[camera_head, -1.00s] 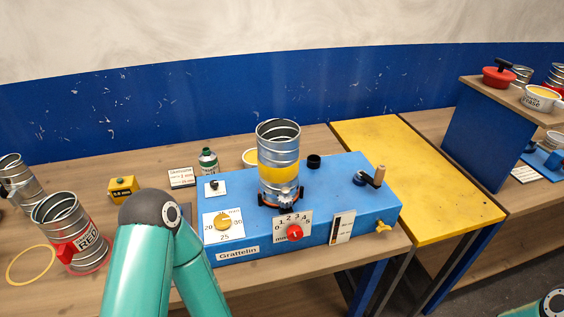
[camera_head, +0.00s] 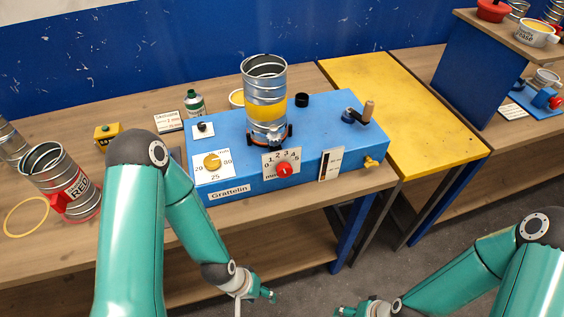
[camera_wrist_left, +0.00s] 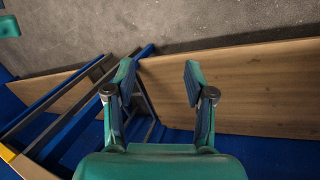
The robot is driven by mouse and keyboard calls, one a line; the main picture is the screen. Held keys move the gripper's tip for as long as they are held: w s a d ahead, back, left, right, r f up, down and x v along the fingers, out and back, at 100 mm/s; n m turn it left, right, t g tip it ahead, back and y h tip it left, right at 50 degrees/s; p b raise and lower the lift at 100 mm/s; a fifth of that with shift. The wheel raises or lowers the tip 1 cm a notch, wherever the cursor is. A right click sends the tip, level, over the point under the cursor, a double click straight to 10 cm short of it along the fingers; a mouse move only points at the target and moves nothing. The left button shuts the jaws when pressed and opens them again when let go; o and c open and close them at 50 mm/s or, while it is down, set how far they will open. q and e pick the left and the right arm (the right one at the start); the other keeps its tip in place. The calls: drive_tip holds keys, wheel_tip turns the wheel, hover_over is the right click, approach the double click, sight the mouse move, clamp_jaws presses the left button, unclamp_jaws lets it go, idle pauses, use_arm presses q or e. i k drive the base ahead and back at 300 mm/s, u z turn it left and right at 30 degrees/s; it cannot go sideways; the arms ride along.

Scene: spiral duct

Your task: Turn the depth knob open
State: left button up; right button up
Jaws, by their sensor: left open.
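The depth knob (camera_head: 285,170) is red and sits on a white scale plate (camera_head: 268,160) marked 0 to 5, on the front of the blue Grattelin machine (camera_head: 237,181). My left gripper (camera_head: 270,295) hangs below and in front of the machine, lower than the bench top and well apart from the knob. In the left wrist view its two fingers (camera_wrist_left: 160,75) are spread with nothing between them. My right gripper (camera_head: 340,311) shows small at the bottom edge, right of the left one. Its fingers are too small and cut off to judge.
A metal duct (camera_head: 264,80) with a yellow band stands on the machine. A yellow dial (camera_head: 212,162) lies left of the knob, and a crank (camera_head: 366,112) on the right. A RED can (camera_head: 62,182) stands at left. A yellow table (camera_head: 420,110) adjoins the bench. Space before the bench is free.

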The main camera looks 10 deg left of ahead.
sight(284, 170)
drive_tip(key=u, duration=0.2)
drive_tip(key=k, duration=0.95)
drive_tip(key=z, duration=0.45)
drive_tip(key=i, duration=0.5)
drive_tip(key=u, duration=0.15)
